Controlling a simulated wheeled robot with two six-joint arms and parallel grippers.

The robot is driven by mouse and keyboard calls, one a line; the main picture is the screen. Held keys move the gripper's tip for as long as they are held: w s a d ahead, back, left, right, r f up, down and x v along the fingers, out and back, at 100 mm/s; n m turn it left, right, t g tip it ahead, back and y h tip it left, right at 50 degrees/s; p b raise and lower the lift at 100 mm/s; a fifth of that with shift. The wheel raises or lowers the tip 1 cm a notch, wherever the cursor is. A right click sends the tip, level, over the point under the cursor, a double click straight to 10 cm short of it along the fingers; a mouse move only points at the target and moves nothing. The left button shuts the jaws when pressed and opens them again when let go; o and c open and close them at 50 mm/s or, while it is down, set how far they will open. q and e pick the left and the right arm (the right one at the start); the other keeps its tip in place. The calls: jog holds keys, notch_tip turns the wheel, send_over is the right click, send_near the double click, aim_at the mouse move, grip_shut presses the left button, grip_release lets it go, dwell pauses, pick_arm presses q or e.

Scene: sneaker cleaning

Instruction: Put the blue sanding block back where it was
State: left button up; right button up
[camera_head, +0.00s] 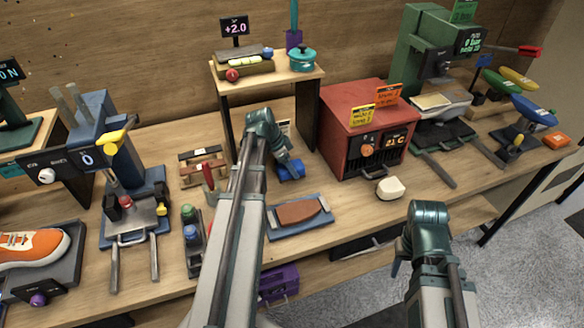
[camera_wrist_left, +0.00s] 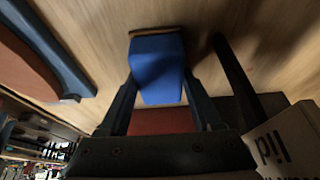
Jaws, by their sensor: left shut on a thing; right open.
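The blue sanding block (camera_head: 291,170) is at the tip of my left gripper (camera_head: 284,163), over the wooden bench beneath the small raised shelf. In the left wrist view the block (camera_wrist_left: 157,68) sits between the two fingers of the left gripper (camera_wrist_left: 158,95), which is shut on it. A thin brown edge shows along its far side, close to the wood surface; I cannot tell whether it touches. My right gripper (camera_head: 403,262) is open and empty, off the front of the bench at the right.
The raised shelf (camera_head: 225,87) stands behind. A white printed box (camera_wrist_left: 290,140) is close by.

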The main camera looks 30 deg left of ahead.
pick_arm(q)
jog(key=o, duration=0.7)
jog(key=shift+d+f, duration=0.1)
jog(key=shift+f, duration=0.05)
jog(key=o, duration=0.5)
jog(key=shift+s+r+p, duration=0.15)
jog(key=shift+r+p, duration=0.6)
jog(key=shift+r, duration=0.1)
jog(key=p+v, duration=1)
jog(key=shift+s+a+r, duration=0.15)
jog(key=shift+a+r, duration=0.1)
jog(key=shift+r, duration=0.05)
